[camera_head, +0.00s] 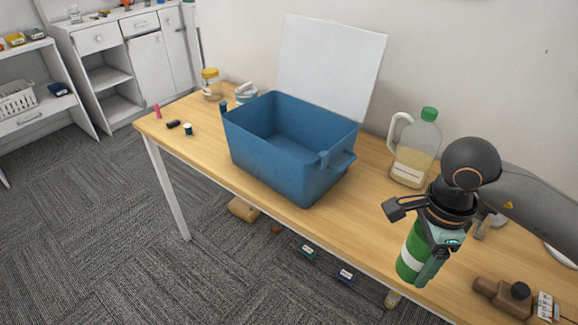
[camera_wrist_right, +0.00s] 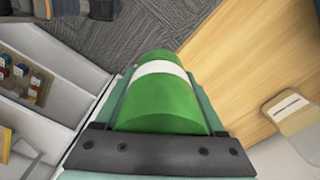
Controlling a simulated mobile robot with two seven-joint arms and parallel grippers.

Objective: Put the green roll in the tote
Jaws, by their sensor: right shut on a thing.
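The green roll (camera_head: 414,252), green with a white band, is upright in my right gripper (camera_head: 428,262) near the table's front edge. In the right wrist view the roll (camera_wrist_right: 165,100) lies between the two fingers of the right gripper (camera_wrist_right: 165,110), which is shut on it. The blue tote (camera_head: 338,182) stands on the table to the left of the gripper, open at the top, and the part of its inside that I see is empty. Whether the roll touches the table is unclear. My left gripper is not in view.
A jug with a green cap (camera_head: 415,155) stands behind the right gripper. A brown wooden object (camera_head: 503,296) lies at the front right. A white panel (camera_head: 330,62) leans behind the tote. Small items and a yellow-lidded jar (camera_head: 211,85) are at the left. Bare tabletop (camera_head: 360,228) lies between tote and roll.

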